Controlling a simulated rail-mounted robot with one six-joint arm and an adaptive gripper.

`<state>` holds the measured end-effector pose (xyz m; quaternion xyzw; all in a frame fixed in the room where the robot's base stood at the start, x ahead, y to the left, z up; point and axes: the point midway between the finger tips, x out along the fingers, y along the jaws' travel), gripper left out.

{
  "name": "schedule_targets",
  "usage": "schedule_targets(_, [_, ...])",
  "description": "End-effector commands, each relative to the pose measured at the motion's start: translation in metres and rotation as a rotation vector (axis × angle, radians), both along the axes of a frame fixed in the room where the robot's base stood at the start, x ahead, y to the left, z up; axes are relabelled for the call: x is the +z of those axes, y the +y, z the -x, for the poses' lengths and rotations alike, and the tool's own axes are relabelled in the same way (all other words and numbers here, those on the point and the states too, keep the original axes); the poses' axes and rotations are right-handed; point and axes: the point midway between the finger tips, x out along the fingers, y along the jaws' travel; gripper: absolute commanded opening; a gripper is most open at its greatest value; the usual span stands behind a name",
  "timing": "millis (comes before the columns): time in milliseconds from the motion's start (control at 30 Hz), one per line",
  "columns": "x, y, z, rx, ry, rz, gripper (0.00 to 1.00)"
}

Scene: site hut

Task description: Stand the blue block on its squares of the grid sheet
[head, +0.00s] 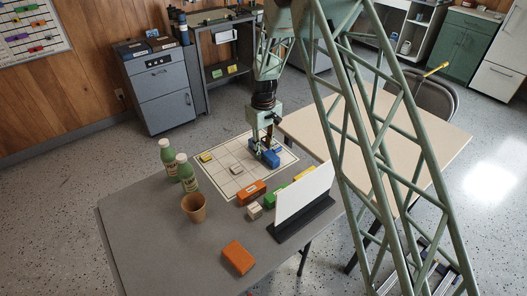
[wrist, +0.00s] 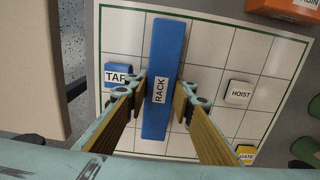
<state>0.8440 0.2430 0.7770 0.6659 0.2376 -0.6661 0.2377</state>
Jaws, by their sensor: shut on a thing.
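The long blue block labelled RACK (wrist: 165,55) lies lengthwise between my fingers in the wrist view, and it also shows in the head view (head: 271,159). My gripper (wrist: 160,92) is shut on its sides near the middle; it also shows in the head view (head: 264,150). The block is over the white grid sheet (wrist: 205,45), across several squares. I cannot tell whether it touches the sheet. A smaller blue block labelled TAP (wrist: 119,75) is just left of my gripper. The sheet lies on the grey table (head: 150,225).
On the sheet are a white HOIST block (wrist: 239,92) and a yellow GATE block (wrist: 245,154). Two green bottles (head: 187,175) and a brown cup (head: 194,209) stand beside it. Orange blocks (head: 238,258) and a white upright panel (head: 303,193) stand nearer. The table's front left is clear.

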Motion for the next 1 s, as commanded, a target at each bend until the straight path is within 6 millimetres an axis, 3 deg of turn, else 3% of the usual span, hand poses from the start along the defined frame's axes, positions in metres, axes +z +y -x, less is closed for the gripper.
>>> schedule_targets(367, [-0.0027,0.0,-0.0002,0.0,0.0,0.0,0.1])
schedule_targets(400, [-0.0028,0.0001,-0.0002,0.0,0.0,0.0,0.24])
schedule_targets(533, [-0.0024,0.0,-0.0001,0.0,0.0,0.0,0.36])
schedule_targets(1000, [0.0015,0.0,-0.0002,0.0,0.0,0.0,0.36])
